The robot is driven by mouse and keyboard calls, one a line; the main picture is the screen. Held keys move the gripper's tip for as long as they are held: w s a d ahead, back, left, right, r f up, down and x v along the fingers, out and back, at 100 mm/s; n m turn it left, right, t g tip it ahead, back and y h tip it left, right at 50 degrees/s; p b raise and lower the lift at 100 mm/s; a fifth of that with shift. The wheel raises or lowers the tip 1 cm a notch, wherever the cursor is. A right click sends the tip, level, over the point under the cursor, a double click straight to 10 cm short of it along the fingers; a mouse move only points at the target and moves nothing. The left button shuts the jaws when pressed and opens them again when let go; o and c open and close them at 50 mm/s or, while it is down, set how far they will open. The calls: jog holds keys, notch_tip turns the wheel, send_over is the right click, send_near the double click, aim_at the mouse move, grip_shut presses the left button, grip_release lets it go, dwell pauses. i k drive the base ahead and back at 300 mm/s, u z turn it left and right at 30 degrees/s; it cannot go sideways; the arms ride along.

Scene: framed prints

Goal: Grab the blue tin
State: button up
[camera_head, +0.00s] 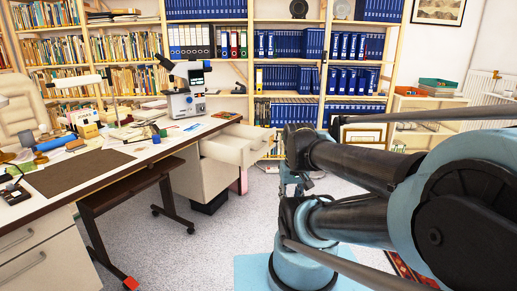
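No object can be told for certain as the blue tin. A blue cylinder (55,143) lies on its side at the left of the desk. A small blue-green object (162,133) stands near the desk's front edge, below the microscope; it is too small to tell what it is. My arm fills the right side of the view, well to the right of the desk and apart from these objects. I cannot make out gripper fingers among its dark links.
The cluttered desk (75,175) carries papers, a white microscope (187,90) and a brown mat. Pulled-out drawers (228,150) stick out at its right. Shelves of blue binders (290,45) line the back. Grey floor (215,240) lies open between desk and arm.

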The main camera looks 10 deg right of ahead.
aim_at(156, 140)
jog(key=u, duration=0.15)
jog(key=i, duration=1.8)
jog(key=u, duration=0.4)
